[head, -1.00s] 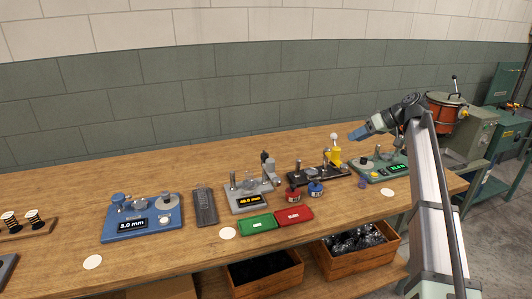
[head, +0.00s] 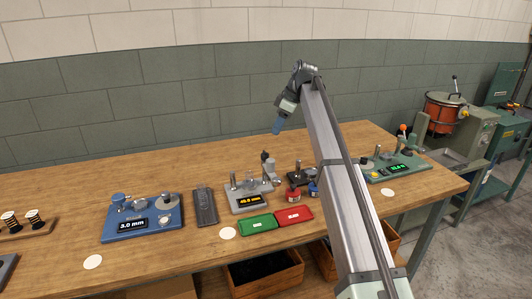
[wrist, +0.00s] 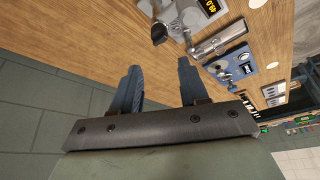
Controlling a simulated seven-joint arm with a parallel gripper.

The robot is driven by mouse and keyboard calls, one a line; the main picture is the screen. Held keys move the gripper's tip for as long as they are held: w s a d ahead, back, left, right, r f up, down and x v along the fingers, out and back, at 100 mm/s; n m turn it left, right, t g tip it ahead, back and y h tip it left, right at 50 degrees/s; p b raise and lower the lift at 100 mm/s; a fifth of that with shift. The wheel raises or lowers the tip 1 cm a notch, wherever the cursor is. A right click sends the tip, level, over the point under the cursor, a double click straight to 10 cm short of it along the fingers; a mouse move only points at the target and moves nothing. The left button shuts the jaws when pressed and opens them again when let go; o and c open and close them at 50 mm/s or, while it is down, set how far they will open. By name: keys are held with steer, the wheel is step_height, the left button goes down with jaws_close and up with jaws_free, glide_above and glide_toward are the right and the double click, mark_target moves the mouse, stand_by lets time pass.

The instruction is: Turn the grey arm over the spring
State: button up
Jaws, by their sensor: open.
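The grey station (head: 252,198) with an amber display stands mid-bench. Upright posts rise from it, and a grey part with a dark top (head: 268,163) stands at its back right. Which part is the grey arm, and whether a spring sits there, is too small to tell. My gripper (head: 277,129) hangs in the air above and behind this station, empty and touching nothing. In the wrist view its two blue fingers (wrist: 160,88) are apart, with bare bench beyond them. The grey station (wrist: 188,14) shows at the top there, partly cut off.
A blue station (head: 142,220) and a dark slab (head: 205,206) lie to the left. Green (head: 256,222) and red (head: 293,216) trays lie in front. A green station (head: 397,167) stands at the right. My arm hides part of the bench between.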

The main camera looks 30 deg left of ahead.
mark_target(270, 167)
steer(key=x, duration=1.2)
steer(key=shift+a+f, duration=0.1)
steer(key=shift+f, duration=0.2)
steer(key=shift+c, duration=0.2)
jaws_close()
